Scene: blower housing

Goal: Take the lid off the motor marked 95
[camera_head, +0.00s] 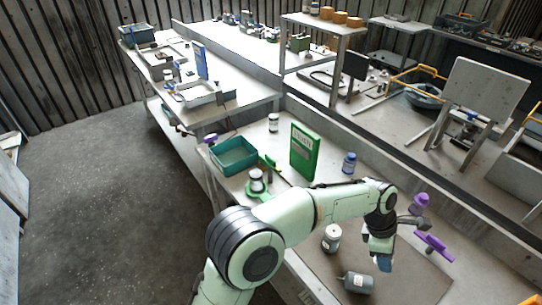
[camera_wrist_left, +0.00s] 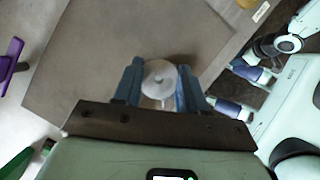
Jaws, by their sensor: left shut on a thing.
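My left gripper (camera_head: 378,252) is over the brown mat on the bench in the head view. In the left wrist view its blue-grey fingers (camera_wrist_left: 160,88) are closed on a pale round lid-like piece (camera_wrist_left: 160,76) with a small centre mark. I cannot tell whether a motor is under it. The head view shows a motor with a pale top (camera_head: 331,238) upright left of the gripper. A grey motor (camera_head: 357,282) lies on its side below it. No number 95 is legible. My right gripper (camera_wrist_left: 242,90) shows in the left wrist view with its fingers apart.
A green bin (camera_head: 234,156), a green panel (camera_head: 304,151) and a blue jar (camera_head: 349,163) stand further back. Another motor (camera_head: 257,182) sits on a green stand. Purple parts (camera_head: 434,244) lie right of the gripper. The mat's right side is clear.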

